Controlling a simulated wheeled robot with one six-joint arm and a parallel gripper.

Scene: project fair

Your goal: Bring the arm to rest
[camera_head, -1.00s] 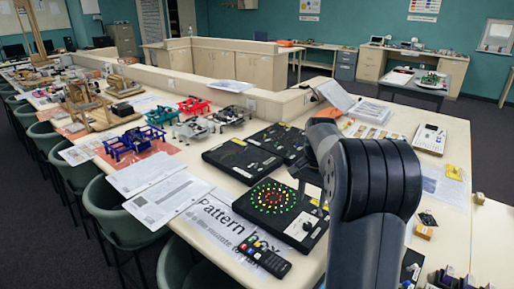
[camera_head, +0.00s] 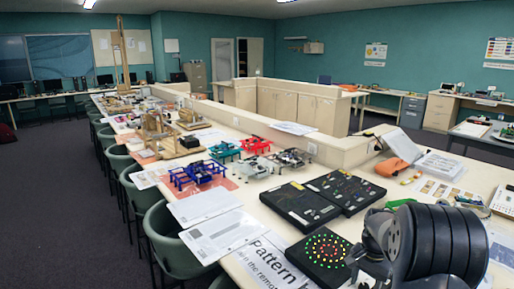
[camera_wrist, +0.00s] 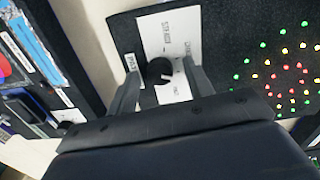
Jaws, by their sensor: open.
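My arm's dark grey links fill the lower right of the head view. My gripper shows in the wrist view (camera_wrist: 162,82) with its two fingers apart and nothing between them in their grip. A black pattern box (camera_head: 322,262) with rings of lit red, yellow and green dots lies on the long table beside the arm. In the wrist view the same box (camera_wrist: 235,50) lies beyond the fingers. Its black knob (camera_wrist: 160,71) and white label (camera_wrist: 168,30) show between and past the fingertips. Whether the fingers touch the box I cannot tell.
The long cream table (camera_head: 243,190) holds two black panels (camera_head: 300,205), a blue frame (camera_head: 197,175), a red frame (camera_head: 257,144) and paper sheets (camera_head: 218,235). Green chairs (camera_head: 170,240) line its left side. Open dark floor (camera_head: 60,200) lies further left.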

